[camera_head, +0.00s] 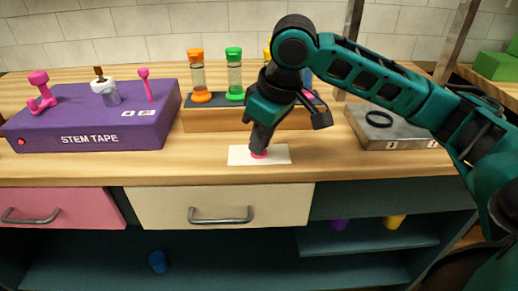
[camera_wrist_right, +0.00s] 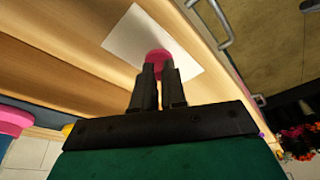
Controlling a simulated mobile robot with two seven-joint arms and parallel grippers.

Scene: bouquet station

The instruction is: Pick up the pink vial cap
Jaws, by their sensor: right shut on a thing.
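The pink vial cap (camera_head: 259,154) is at the tips of my right gripper (camera_head: 260,146), low over the white card (camera_head: 238,157) on the counter. In the right wrist view the pink cap (camera_wrist_right: 158,57) sits between the two dark fingertips (camera_wrist_right: 159,75), which are shut on it. The white card (camera_wrist_right: 130,38) lies behind it there. I cannot tell whether the cap touches the card. My left gripper is not in view.
A wooden rack (camera_head: 199,119) with capped vials stands behind my right gripper. A purple stem tape box (camera_head: 90,125) is at left, a grey box (camera_head: 400,134) at right. Drawers (camera_head: 165,207) and shelves lie below the counter's front edge.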

